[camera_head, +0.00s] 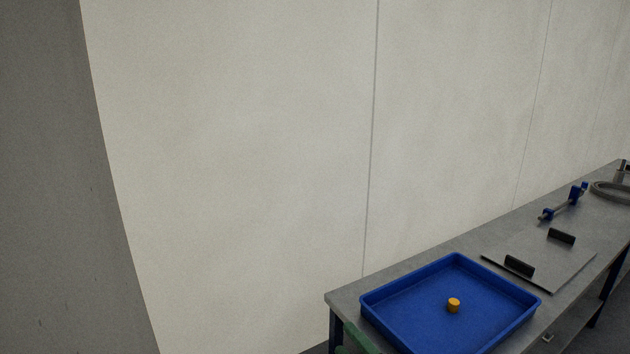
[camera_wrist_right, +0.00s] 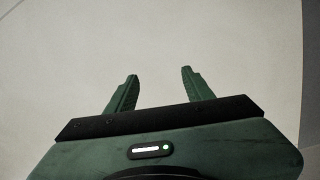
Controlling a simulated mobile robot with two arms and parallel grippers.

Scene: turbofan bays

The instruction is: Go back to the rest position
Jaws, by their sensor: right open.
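My right gripper (camera_wrist_right: 158,73) shows in the right wrist view with its two green fingers spread apart. Nothing is between the fingers, and only a plain pale surface lies beyond them. In the head view a small green piece, which looks like part of my right arm or gripper, shows at the bottom edge, by the near left corner of the blue tray (camera_head: 372,312). Whether it touches the tray or the bench cannot be told. My left gripper is in neither view.
A long grey bench (camera_head: 345,295) runs along the pale wall (camera_head: 240,150) at the right. The blue tray on it holds a small orange-yellow cylinder (camera_head: 453,305). Behind it are a flat plate (camera_head: 540,262) with two black handles and a blue-ended tool (camera_head: 565,203). A grey surface (camera_head: 45,180) fills the left side.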

